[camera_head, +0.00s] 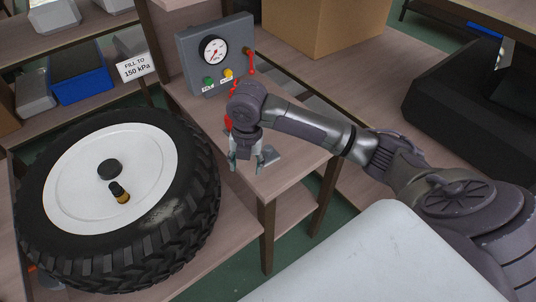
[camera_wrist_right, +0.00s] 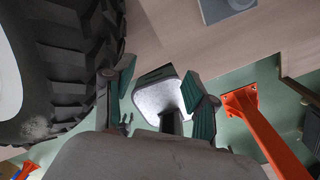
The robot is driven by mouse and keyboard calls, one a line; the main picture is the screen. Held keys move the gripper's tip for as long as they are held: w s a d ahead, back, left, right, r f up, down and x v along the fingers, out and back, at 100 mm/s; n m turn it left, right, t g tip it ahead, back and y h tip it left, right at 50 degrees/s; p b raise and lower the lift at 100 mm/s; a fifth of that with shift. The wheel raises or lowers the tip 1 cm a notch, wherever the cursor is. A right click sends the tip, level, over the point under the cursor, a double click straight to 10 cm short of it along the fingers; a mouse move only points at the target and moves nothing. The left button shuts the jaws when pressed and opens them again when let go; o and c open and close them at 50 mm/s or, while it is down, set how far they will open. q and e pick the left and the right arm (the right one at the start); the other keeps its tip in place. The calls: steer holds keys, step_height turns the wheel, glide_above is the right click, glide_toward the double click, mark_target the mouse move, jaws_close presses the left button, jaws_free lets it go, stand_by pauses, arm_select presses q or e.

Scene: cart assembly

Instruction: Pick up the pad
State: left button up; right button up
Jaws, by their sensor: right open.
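I cannot pick out the pad with certainty. My right gripper (camera_head: 250,160) hangs at the near side of the small wooden table, its fingers pointing down. Its fingers are apart, and they show dark green faces in the right wrist view (camera_wrist_right: 162,95). A pale grey piece with a dark edge (camera_wrist_right: 158,98) shows between the fingers there. A small grey piece (camera_head: 271,156) also shows beside the fingertips in the head view. I cannot tell whether either is the pad or part of the gripper. My left gripper is out of view.
A large tyre (camera_head: 190,205) with a white rim lies left of the gripper. A grey gauge panel (camera_head: 190,50) stands behind it on the wooden table (camera_head: 300,150). A cardboard box (camera_head: 325,25) stands further back. An orange bar (camera_wrist_right: 265,135) shows right in the wrist view.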

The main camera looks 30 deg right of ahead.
mark_target(268, 146)
steer(key=w+d+r+n, duration=0.4)
steer(key=d+r+n, duration=0.1)
steer(key=d+r, duration=0.45)
steer(key=shift+g+h, duration=0.3)
steer(key=shift+g, duration=0.1)
step_height(268, 146, down, 14)
steer(key=shift+w+d+r+p, duration=0.1)
steer(key=shift+r+p, duration=0.15)
steer(key=shift+p, duration=0.3)
jaws_close()
